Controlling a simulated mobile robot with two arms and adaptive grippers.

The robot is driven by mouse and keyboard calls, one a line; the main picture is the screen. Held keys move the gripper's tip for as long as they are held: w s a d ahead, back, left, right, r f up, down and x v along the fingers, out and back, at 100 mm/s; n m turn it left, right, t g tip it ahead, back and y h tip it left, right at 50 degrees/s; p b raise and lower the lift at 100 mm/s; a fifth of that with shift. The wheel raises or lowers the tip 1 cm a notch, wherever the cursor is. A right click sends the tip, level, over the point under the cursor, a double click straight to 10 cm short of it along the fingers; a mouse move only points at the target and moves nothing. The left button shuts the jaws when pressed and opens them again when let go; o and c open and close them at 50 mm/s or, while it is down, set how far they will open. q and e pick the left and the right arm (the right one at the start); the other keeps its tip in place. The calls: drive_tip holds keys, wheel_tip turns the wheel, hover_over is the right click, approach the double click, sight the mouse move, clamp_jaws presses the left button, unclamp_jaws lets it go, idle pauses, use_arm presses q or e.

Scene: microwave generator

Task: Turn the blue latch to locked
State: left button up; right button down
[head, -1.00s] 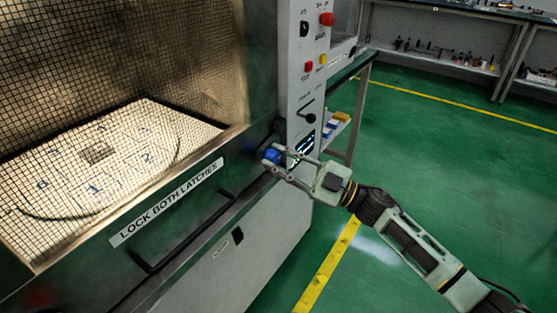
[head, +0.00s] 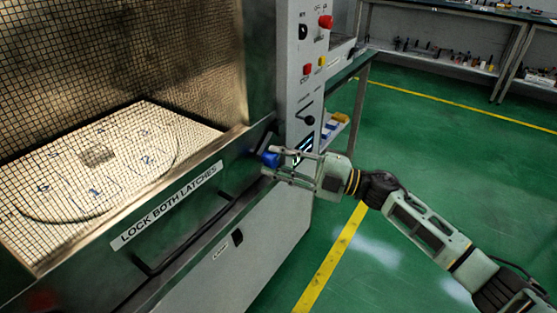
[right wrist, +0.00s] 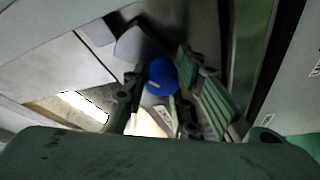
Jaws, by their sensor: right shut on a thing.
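The blue latch (head: 271,158) sits on the right end of the microwave generator's dark front door frame, in the head view. My right gripper (head: 276,163) reaches it from the right, with its fingers around the blue knob, shut on it. In the right wrist view the blue latch (right wrist: 161,76) shows between the fingers of my right gripper (right wrist: 165,95). The fingers hide part of the latch, and I cannot read its lock marking. My left gripper is not in view.
The door carries a "LOCK BOTH LATCHES" label (head: 168,205) and a black bar handle (head: 185,245). A control panel (head: 308,85) with knobs and buttons rises just above the latch. A workbench (head: 360,75) stands behind; green floor lies open at right.

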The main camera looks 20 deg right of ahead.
drive_tip(key=shift+w+d+r, duration=0.15)
drive_tip(key=shift+r, duration=0.05)
drive_tip(key=c, duration=1.6)
unclamp_jaws()
drive_tip(key=shift+o, duration=0.3)
drive_tip(key=shift+f, duration=0.15)
drive_tip(key=shift+s+d+f, duration=0.1)
drive_tip(key=shift+s+d, duration=0.05)
drive_tip(key=shift+s, duration=0.1)
drive_tip(key=v, duration=1.1)
drive_tip(key=shift+d, duration=0.3)
